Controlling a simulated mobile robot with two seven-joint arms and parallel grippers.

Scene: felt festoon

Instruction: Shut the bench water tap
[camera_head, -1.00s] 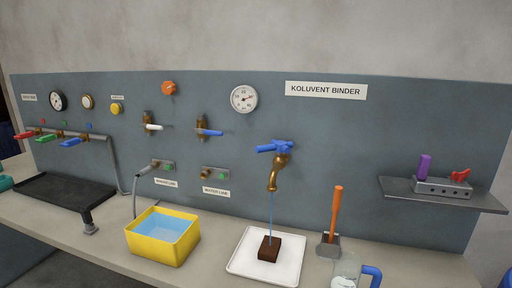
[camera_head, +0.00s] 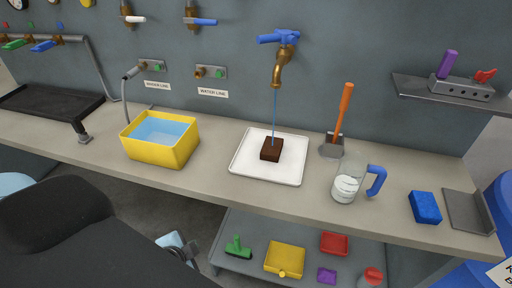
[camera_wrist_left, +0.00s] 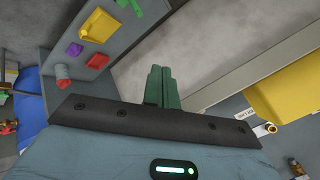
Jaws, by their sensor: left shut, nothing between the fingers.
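In the head view my left arm is low at the left, below the bench's front edge, well away from the tap. My right gripper is not in view.
A yellow basin of water (camera_head: 184,155) stands left of the tray. An orange-handled tool (camera_head: 343,112), a glass jug (camera_head: 346,188) and a blue sponge (camera_head: 425,207) are to the right. A lower shelf (camera_head: 225,253) holds several coloured items. A wall shelf (camera_head: 410,84) juts out at the right.

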